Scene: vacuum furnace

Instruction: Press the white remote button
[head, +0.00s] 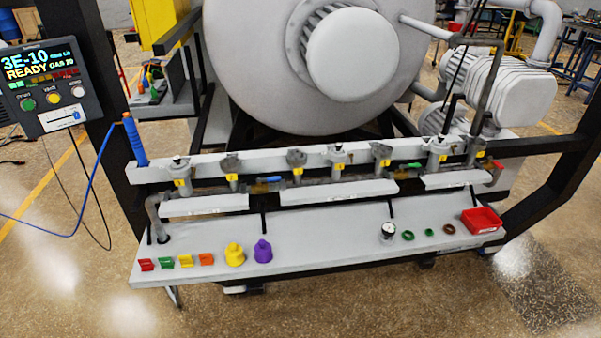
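The white button (77,91) is on the lower right of a dark control panel (55,115) at the left edge of the head view. It is the rightmost of three round buttons, beside a yellow button (53,98) and a green button (28,104). The small lettering above the buttons is hard to read. A lit screen (40,67) above them reads "3E-10" and "READY". Nothing covers the white button. Neither of my grippers is in view.
A blue wand (135,142) with a blue hose stands right of the panel. A grey bench (320,245) holds coloured clips, a yellow and a purple knob-like piece, a gauge, rings and a red tray (482,220). A large furnace (260,80) stands behind. The front floor is clear.

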